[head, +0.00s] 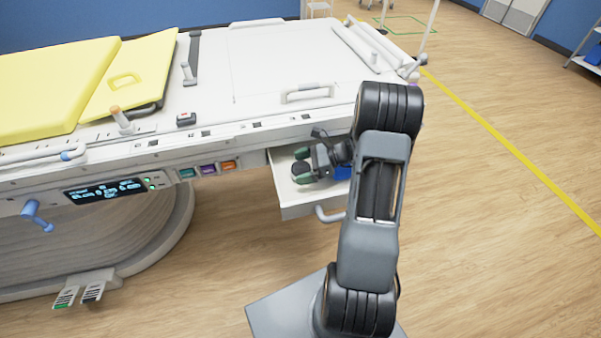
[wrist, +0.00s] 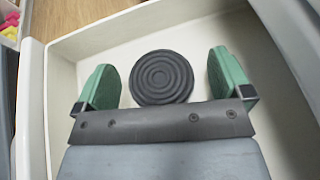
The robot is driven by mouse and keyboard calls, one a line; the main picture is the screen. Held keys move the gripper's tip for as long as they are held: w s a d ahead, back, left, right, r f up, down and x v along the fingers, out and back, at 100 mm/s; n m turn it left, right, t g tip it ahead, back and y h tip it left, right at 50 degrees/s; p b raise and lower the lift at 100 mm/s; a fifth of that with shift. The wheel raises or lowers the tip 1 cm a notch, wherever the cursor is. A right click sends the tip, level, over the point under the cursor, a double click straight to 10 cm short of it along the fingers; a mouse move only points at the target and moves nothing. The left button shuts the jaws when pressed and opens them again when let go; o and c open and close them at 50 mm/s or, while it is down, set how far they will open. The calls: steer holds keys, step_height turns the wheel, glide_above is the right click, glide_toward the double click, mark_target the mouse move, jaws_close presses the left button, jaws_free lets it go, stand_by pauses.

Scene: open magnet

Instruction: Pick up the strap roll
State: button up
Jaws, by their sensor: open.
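The strap roll (wrist: 161,77) is a dark grey round coil with concentric rings, lying in a white open drawer (wrist: 75,50). In the wrist view it sits between the two green fingertips of my gripper (wrist: 162,82), with a gap on each side. My gripper is open and holds nothing. In the head view my gripper (head: 303,167) is over the open drawer (head: 296,210) below the table's side, and a dark round shape that looks like the strap roll (head: 300,168) shows between the green fingertips. The wrist and arm hide part of the drawer there.
The drawer walls stand close around my gripper, and a handle (head: 328,215) is on its front. The white table (head: 270,60) with a yellow pad (head: 50,85) rises behind. Pink and yellow items (wrist: 9,22) show at the wrist view's left edge. Open floor lies to the right.

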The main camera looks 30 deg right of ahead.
steer(key=shift+w+a+f, duration=0.2)
steer(key=shift+a, duration=0.25)
steer(key=shift+c, duration=0.4)
steer(key=c, duration=1)
steer(key=shift+o, duration=0.2)
